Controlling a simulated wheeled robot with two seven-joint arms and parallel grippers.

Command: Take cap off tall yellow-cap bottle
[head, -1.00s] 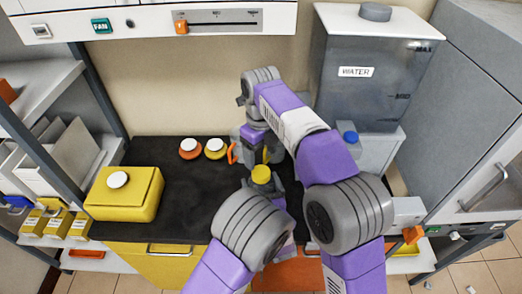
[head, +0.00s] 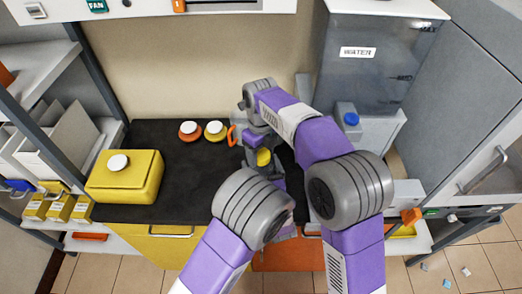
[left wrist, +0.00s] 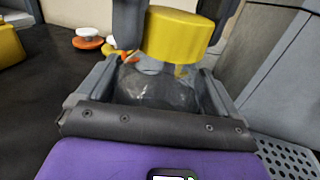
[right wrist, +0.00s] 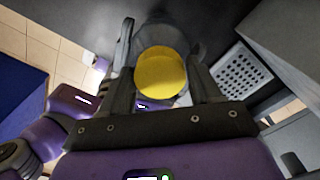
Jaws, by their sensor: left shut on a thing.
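The yellow cap (head: 263,157) sits on top of the bottle, in front of my right gripper. In the left wrist view the yellow cap (left wrist: 172,36) is on the clear grey bottle body (left wrist: 155,88), which my left gripper (left wrist: 155,75) is shut on. In the head view my forearm hides most of the bottle and my left gripper. My right gripper (right wrist: 160,60) is open, one dark finger on each side of the yellow cap (right wrist: 160,74). Its fingers also reach down beside the cap in the left wrist view. Whether they touch it is unclear.
A yellow box with a white lid (head: 125,178) is at left.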

